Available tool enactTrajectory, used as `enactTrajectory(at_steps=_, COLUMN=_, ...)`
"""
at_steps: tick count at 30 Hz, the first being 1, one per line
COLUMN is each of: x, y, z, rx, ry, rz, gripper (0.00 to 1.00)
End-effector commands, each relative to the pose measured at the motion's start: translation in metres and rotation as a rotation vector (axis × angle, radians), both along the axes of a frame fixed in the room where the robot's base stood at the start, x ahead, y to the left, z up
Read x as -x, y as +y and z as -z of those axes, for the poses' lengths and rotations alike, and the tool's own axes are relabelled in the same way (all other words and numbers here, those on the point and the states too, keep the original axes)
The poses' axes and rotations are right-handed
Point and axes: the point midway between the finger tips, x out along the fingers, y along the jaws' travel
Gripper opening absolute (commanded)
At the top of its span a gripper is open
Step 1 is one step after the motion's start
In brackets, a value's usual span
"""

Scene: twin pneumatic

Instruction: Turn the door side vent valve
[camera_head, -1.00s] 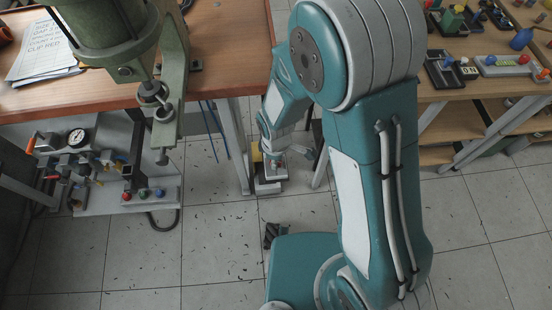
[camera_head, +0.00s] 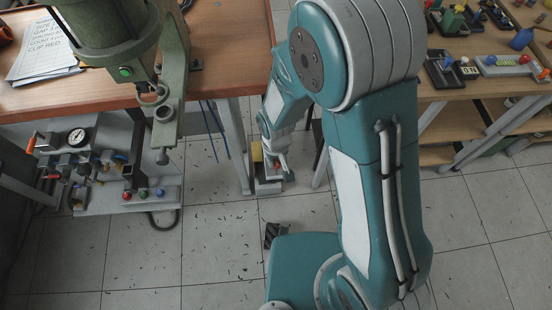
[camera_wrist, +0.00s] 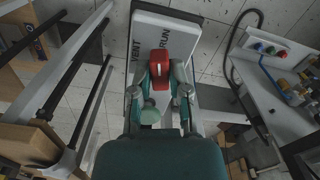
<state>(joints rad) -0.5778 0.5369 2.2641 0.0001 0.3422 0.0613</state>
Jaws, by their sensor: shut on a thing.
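The valve handle is a red knob (camera_wrist: 161,62) with a white line on its face. It sits on a white plate (camera_wrist: 184,27) marked VENT at the left and RUN above the knob. In the wrist view the knob's white line runs roughly up and down the picture, toward RUN. My gripper (camera_wrist: 160,82) has its teal fingers on both sides of the knob and is shut on it. In the head view my gripper (camera_head: 275,165) is low at the valve, beside the left table's leg; the knob is too small there to judge its angle.
A green press (camera_head: 175,70) stands on the left wooden table (camera_head: 100,95). Below it is a grey pneumatic panel (camera_head: 105,200) with a gauge and coloured buttons. A second table (camera_head: 480,95) at the right holds several small parts.

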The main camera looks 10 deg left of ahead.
Motion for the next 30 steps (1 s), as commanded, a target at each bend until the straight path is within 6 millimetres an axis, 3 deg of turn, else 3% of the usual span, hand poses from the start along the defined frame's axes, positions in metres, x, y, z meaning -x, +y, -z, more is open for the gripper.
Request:
enactTrajectory(at_steps=12, x=-0.0029, y=0.0018, z=-0.0005, rx=-0.006, ry=-0.008, rz=0.242, gripper=0.00)
enactTrajectory(at_steps=30, x=-0.0034, y=0.0021, z=-0.0008, rx=-0.008, ry=-0.009, rz=0.298, gripper=0.00)
